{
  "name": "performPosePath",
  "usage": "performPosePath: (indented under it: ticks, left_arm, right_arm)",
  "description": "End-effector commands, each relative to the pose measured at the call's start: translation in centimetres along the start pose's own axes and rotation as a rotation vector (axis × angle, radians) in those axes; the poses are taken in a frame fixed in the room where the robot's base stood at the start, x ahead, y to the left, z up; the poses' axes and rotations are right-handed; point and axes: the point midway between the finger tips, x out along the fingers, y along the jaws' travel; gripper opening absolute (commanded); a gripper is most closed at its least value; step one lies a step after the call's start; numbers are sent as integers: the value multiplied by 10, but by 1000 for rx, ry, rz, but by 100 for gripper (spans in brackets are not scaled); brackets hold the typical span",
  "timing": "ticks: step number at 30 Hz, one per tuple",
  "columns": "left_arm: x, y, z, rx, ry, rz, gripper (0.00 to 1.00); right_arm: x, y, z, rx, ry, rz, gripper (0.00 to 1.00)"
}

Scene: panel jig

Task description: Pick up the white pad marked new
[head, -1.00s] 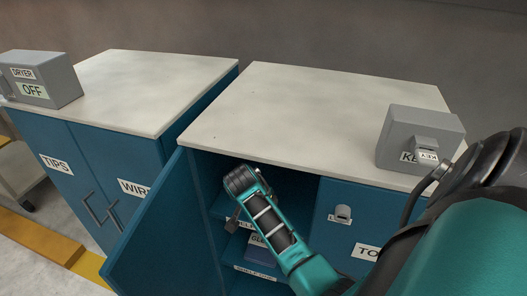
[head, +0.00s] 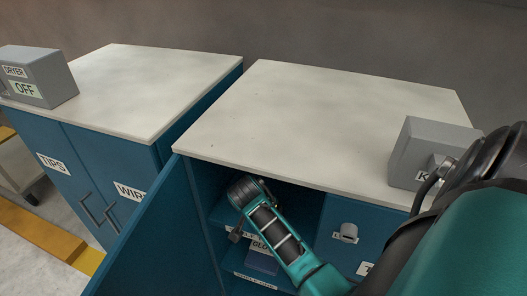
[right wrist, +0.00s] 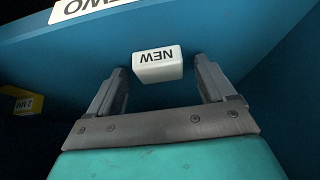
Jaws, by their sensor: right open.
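The white pad (right wrist: 158,70) marked NEW shows in the right wrist view, in front of a blue wall or shelf face. My right gripper (right wrist: 160,82) is open, with one finger on either side of the pad. The pad appears near the fingertips, and I cannot tell whether it touches them. In the head view my right arm reaches into the open blue cabinet (head: 140,235); the pad and fingers cannot be made out there. My left gripper is not in view.
A yellow item (right wrist: 22,104) is at left. The cabinet door stands open at left of my arm. A blue GLO-labelled box (head: 262,262) sits inside. A grey key box (head: 420,150) stands on the top.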

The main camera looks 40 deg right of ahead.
Motion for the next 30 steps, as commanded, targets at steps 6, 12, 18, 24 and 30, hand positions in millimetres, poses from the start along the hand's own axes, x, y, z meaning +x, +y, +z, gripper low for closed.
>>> performPosePath:
  ticks: [6,12,18,24,30]
  left_arm:
    - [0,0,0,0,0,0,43]
    - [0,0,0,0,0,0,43]
    - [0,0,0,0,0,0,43]
    - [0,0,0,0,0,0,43]
    - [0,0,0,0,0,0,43]
  right_arm:
    - [0,0,0,0,0,-1,74]
    - [0,0,0,0,0,-1,55]
    - [0,0,0,0,0,-1,36]
    - [0,0,0,0,0,-1,22]
    - [0,-1,-1,0,0,-1,22]
